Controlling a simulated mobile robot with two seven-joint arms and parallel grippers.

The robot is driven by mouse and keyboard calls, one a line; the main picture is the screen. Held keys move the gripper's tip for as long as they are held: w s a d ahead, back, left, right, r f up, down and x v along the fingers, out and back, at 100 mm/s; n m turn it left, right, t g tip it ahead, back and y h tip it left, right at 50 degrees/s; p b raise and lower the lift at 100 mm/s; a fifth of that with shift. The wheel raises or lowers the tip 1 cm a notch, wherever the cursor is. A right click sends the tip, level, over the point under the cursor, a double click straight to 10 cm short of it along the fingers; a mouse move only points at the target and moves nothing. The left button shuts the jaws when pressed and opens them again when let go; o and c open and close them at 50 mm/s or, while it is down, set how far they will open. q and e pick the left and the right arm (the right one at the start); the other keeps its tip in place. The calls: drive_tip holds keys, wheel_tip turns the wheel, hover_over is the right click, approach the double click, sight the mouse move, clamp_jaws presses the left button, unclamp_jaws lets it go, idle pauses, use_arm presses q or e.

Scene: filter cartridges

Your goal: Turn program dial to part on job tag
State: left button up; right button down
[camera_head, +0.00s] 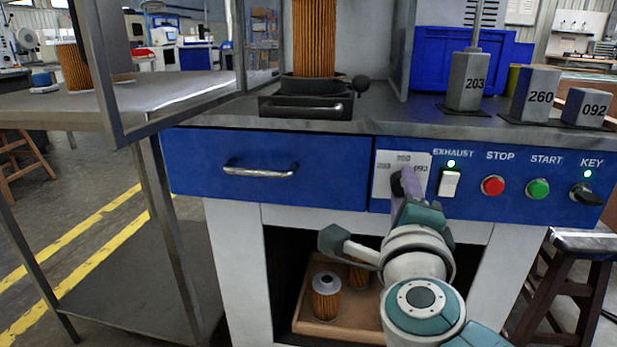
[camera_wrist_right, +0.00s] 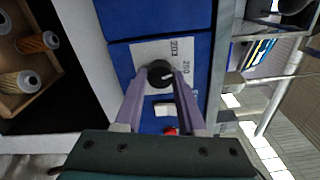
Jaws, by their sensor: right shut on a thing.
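The program dial (camera_wrist_right: 159,73) is a round black knob on a white plate (camera_wrist_right: 143,52) marked 203, 260 and 092. In the wrist view a small pale mark shows on its right side, near the 260 label, but I cannot tell its exact setting. My right gripper (camera_head: 408,182) is shut on the dial, with one purple finger on each side of it in the wrist view (camera_wrist_right: 160,82). In the head view the fingers hide most of the knob, and the plate (camera_head: 385,160) shows around them. I see no job tag that I can make out. My left gripper is out of view.
Right of the dial are the exhaust switch (camera_head: 449,184), red stop button (camera_head: 492,186), green start button (camera_head: 537,188) and key (camera_head: 585,194). Numbered blocks 203 (camera_head: 468,80), 260 (camera_head: 533,97) and 092 (camera_head: 588,107) stand above. A blue drawer (camera_head: 220,165) is left; a cartridge tray (camera_head: 318,328) is below.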

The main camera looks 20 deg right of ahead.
drive_tip(key=n+p, duration=0.3)
drive_tip(key=n, duration=0.6)
drive_tip(key=shift+n, duration=0.3)
idle(0.4)
drive_tip(key=c, duration=0.5)
unclamp_jaws()
drive_tip(key=shift+p, duration=0.3)
